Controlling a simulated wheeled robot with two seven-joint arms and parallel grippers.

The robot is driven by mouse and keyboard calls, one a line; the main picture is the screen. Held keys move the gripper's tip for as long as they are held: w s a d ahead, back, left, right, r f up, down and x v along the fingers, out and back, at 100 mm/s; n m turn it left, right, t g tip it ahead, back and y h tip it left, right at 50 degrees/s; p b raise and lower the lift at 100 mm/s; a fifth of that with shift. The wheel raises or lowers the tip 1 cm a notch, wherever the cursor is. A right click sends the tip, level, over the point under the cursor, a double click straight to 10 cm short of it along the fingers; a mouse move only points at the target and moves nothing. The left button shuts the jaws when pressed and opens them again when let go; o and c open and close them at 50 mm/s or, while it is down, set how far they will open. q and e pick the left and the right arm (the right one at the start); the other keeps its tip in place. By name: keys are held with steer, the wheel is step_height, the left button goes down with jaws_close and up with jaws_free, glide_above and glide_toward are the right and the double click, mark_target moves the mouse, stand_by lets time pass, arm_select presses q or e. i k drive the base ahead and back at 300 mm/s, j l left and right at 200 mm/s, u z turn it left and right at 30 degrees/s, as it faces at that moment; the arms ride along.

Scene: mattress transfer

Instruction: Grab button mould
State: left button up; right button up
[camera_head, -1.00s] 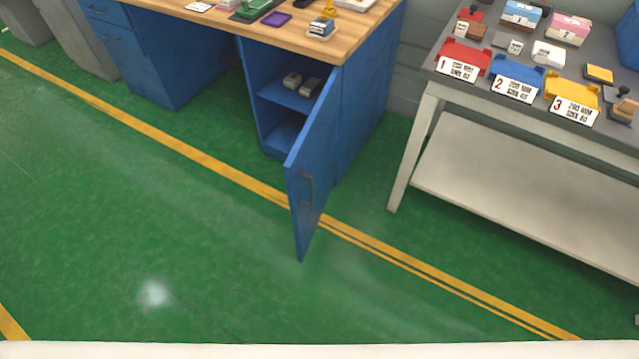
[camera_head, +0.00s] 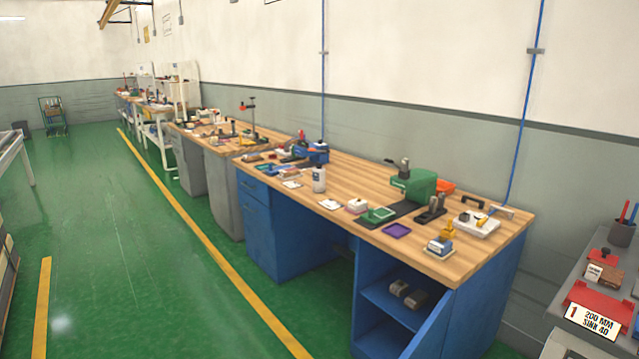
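Neither of my grippers shows in the head view. I cannot tell for sure which object is the button mould. Two small grey-brown blocks (camera_head: 407,293) lie on the upper shelf inside the open blue cabinet (camera_head: 484,300) at the lower right. A green machine (camera_head: 414,184) stands on the wooden bench top (camera_head: 347,184). A small green tool (camera_head: 379,214) and a purple tray (camera_head: 397,230) lie in front of it. A small block with a yellow top (camera_head: 440,246) stands near the bench's front right corner.
More benches (camera_head: 207,139) line the wall toward the back. The green floor (camera_head: 120,265) is clear at the left, past a yellow line (camera_head: 213,250). A light table edge (camera_head: 12,147) shows far left.

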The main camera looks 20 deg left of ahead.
mark_target(318, 176)
steer(key=i+j, duration=0.15)
steer(key=j, duration=0.25)
steer(key=i+j+u, duration=0.1)
steer(key=j, duration=0.25)
steer(key=i+j, duration=0.2)
steer(key=j, duration=0.2)
steer(key=i+j+u, duration=0.1)
steer(key=j, duration=0.25)
steer(key=i+j, duration=0.25)
steer(key=i+j+u, duration=0.1)
steer(key=j, duration=0.4)
steer(key=i+j+u, duration=0.15)
steer(key=i, duration=0.5)
steer(key=i+u, duration=0.15)
steer(key=i, duration=0.45)
